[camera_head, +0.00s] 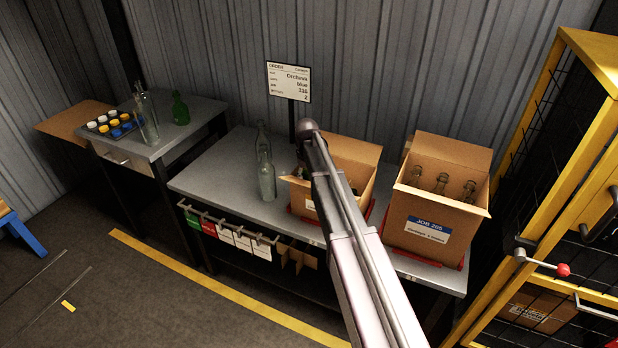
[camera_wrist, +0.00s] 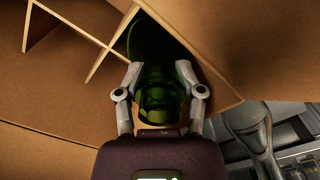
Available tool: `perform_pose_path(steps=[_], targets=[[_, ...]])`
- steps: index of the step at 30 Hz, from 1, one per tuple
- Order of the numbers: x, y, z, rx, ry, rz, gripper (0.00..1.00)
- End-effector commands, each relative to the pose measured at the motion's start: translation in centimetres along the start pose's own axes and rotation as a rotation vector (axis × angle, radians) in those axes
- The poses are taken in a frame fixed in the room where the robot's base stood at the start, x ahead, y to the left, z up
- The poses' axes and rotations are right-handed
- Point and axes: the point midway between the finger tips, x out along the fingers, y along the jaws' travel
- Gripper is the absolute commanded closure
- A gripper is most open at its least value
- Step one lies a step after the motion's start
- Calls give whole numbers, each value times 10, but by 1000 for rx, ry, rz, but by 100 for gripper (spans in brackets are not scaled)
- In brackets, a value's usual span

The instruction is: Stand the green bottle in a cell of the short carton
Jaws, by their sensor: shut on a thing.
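The short carton (camera_head: 360,151) stands open on the bench in the head view, partly hidden behind my arm. In the wrist view, its cardboard dividers (camera_wrist: 92,58) show at upper left and a cardboard panel fills the upper right. My gripper (camera_wrist: 158,78) is shut on the green bottle (camera_wrist: 160,102), with one finger on each side. The bottle's far end reaches between the divider and the cardboard panel. Whether its base touches the carton floor cannot be seen.
A taller carton (camera_head: 425,215) holding several bottles stands right of the short one. Clear bottles (camera_head: 267,178) stand close to its left. A sign (camera_head: 288,82) stands behind.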

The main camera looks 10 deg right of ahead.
Motion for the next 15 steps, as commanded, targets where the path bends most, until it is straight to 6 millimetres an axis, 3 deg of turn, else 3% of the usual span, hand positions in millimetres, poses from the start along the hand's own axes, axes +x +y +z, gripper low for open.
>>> perform_pose_path(steps=[15], targets=[[5,0,0,0,0,0,100]])
